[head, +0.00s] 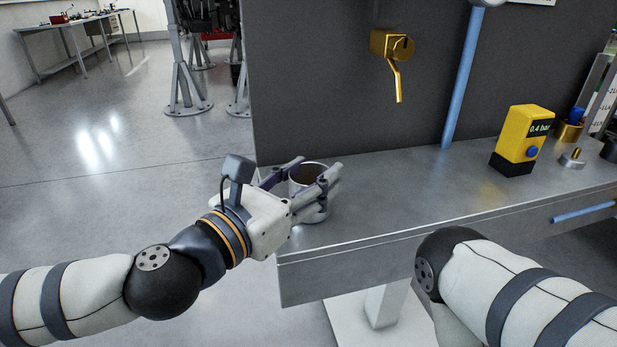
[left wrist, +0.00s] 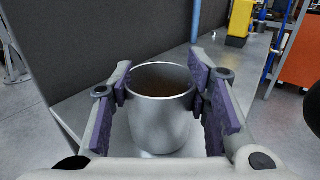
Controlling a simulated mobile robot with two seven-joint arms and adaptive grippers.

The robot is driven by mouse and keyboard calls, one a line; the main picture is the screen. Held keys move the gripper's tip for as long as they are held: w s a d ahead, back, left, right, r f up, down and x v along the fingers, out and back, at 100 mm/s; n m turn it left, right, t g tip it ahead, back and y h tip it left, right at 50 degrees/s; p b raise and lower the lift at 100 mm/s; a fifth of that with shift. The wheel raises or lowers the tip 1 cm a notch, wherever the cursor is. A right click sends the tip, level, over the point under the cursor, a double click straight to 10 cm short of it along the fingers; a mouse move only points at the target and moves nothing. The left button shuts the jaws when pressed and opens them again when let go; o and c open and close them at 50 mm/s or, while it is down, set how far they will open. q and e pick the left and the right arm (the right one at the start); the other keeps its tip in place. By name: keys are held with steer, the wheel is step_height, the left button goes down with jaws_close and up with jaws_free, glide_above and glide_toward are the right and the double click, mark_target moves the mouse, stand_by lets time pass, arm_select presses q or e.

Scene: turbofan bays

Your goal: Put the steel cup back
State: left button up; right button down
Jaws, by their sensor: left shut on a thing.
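The steel cup (head: 309,177) is upright at the left end of the grey metal bench. My left gripper (head: 312,180) is around the cup from the left and shut on it. In the left wrist view the cup (left wrist: 160,108) stands between the purple finger pads of my left gripper (left wrist: 162,100), and its open rim shows a brownish inside. The cup's base is at or just over the bench top; I cannot tell whether it touches. My right arm shows at lower right in the head view, but its gripper is out of sight.
The bench top (head: 430,192) is clear in the middle. A brass tap (head: 393,45) sticks out of the dark back panel (head: 330,90), beside a blue pipe (head: 461,80). A yellow gauge box (head: 523,135) stands to the right, near a small brass-topped piece (head: 573,157).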

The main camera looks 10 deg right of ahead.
arm_select(q)
steer(key=shift+r, duration=0.1)
steer(key=shift+f, duration=0.2)
steer(key=o, duration=1.3)
steer(key=shift+r, duration=0.25)
steer(key=b+v, duration=0.1)
steer(key=v, duration=1.1)
steer(key=shift+s, duration=0.15)
steer(key=shift+d, duration=0.1)
